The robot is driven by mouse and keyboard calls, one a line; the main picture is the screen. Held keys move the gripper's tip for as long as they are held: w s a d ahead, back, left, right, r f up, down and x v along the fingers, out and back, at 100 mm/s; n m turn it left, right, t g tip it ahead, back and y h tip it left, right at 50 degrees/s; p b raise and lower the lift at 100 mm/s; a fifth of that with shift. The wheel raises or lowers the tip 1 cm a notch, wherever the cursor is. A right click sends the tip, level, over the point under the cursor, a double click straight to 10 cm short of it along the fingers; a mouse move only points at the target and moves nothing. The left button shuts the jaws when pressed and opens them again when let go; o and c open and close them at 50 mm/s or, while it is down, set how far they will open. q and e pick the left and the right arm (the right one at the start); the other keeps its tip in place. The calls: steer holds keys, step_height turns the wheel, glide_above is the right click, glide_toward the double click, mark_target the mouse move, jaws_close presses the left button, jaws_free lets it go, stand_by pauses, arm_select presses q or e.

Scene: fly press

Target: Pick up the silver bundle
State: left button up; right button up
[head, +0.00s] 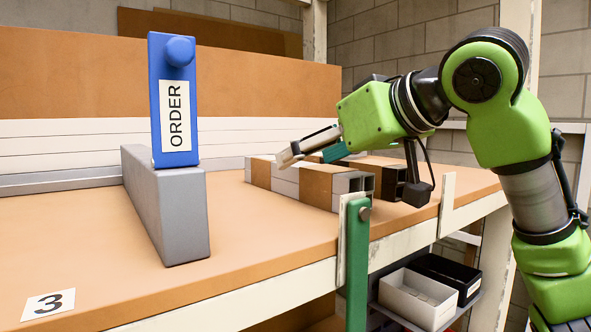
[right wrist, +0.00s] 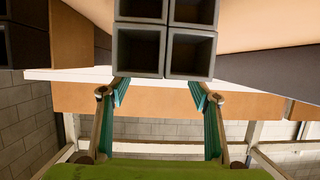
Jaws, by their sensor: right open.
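The silver bundle (head: 285,180) of square tubes, wrapped with brown bands, lies on the brown bench top. Its open tube ends face the front edge. In the right wrist view the ends of the silver bundle (right wrist: 165,48) show at the top centre. My right gripper (head: 310,154) is above the bundle with its fingers spread. In the wrist view the teal-padded fingers of my right gripper (right wrist: 159,97) are apart, with nothing between the pads. Contact with the bundle cannot be told. My left gripper is out of view.
A dark bundle (head: 392,184) lies right of the silver one, partly hidden. A grey block (head: 165,208) with a blue ORDER sign (head: 174,88) stands to the left. A green post (head: 357,260) and white upright plates rise at the front edge. Bins (head: 418,297) sit below.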

mark_target(302, 163)
steer(key=shift+p+x, duration=0.95)
steer(key=shift+p, duration=0.05)
steer(key=p+x, duration=0.1)
steer(key=x, duration=0.1)
steer(key=shift+w+a+f+p, duration=0.1)
steer(key=shift+w+f+p, duration=0.15)
steer(key=shift+w+p, duration=0.1)
steer(key=shift+w+a+f, duration=0.2)
steer(key=shift+a+f, duration=0.05)
steer(key=shift+s+d, duration=0.1)
steer(key=shift+s, duration=0.05)
steer(key=c, duration=0.9)
steer(key=shift+r, duration=0.1)
steer(key=c, duration=0.7)
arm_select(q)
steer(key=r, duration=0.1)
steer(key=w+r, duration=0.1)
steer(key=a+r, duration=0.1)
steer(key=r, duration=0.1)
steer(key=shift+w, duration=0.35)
